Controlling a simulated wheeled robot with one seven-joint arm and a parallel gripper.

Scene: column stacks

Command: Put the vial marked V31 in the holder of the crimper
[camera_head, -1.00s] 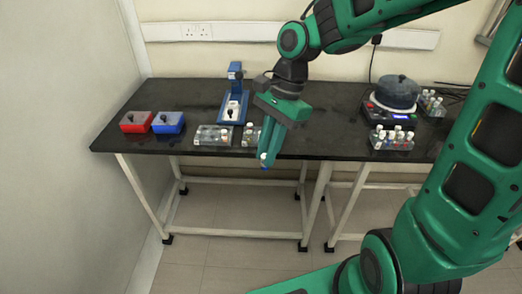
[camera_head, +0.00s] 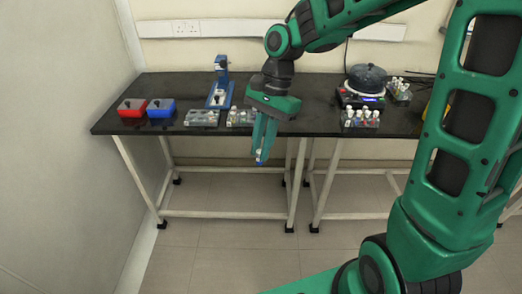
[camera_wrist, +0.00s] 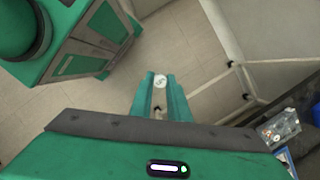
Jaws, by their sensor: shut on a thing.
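My gripper (camera_head: 261,156) points down in front of the bench's front edge. It is shut on a small vial (camera_head: 260,161) with a pale cap and a blue part below. In the wrist view the vial's white round cap (camera_wrist: 160,82) shows between the fingers, with a mark too small to read surely. The blue crimper (camera_head: 221,70) stands on the bench, behind and left of my gripper, with a pale holder part (camera_head: 219,98) on its base. I cannot make out whether the holder is empty.
A red bin (camera_head: 131,108) and a blue bin (camera_head: 161,108) stand at the left. Grey racks (camera_head: 202,118) sit at the front edge, one with vials (camera_head: 240,117) close to my gripper. A dark-lidded device (camera_head: 366,82) and more vial racks (camera_head: 361,119) are at the right.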

